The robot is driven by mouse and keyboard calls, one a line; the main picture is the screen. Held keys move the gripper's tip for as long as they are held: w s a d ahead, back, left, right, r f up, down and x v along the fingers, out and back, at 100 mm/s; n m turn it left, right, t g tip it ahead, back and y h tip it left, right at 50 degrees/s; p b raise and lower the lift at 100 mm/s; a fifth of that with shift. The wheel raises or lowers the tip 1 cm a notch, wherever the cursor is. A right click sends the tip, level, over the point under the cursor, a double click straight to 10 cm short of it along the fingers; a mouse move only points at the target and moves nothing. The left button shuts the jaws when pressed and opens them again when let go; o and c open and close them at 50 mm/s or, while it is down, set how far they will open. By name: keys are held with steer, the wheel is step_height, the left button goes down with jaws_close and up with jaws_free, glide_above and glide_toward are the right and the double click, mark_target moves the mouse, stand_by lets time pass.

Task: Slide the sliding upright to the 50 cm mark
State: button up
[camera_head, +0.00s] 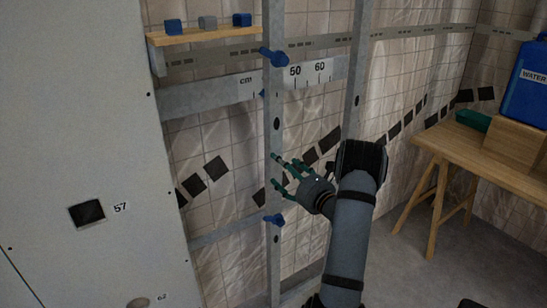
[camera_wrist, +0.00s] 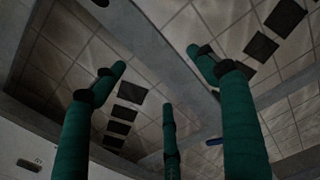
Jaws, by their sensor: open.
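The sliding upright (camera_head: 273,130) is a grey vertical post with a blue knob (camera_head: 274,57) near the top and another blue knob (camera_head: 275,220) lower down. It crosses the white cm scale (camera_head: 318,74) just left of the 50 mark. My gripper (camera_head: 282,168) has green fingers, spread apart, at the upright's middle height. In the head view the fingertips overlap the upright's right edge; I cannot tell whether they touch. In the wrist view a grey bar (camera_wrist: 165,55) runs diagonally beyond the open fingers (camera_wrist: 160,85), with nothing held between them.
Another grey post (camera_head: 355,75) stands to the right. A wooden table (camera_head: 480,160) with a blue water container (camera_head: 528,85) stands at right. Tiled wall lies behind.

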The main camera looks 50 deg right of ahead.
mark_target(269, 157)
steer(key=p+x, duration=0.1)
steer(key=x, duration=0.7)
steer(key=shift+w, duration=0.1)
steer(key=shift+c, duration=0.6)
steer(key=c, duration=1.5)
steer(key=shift+c, duration=0.4)
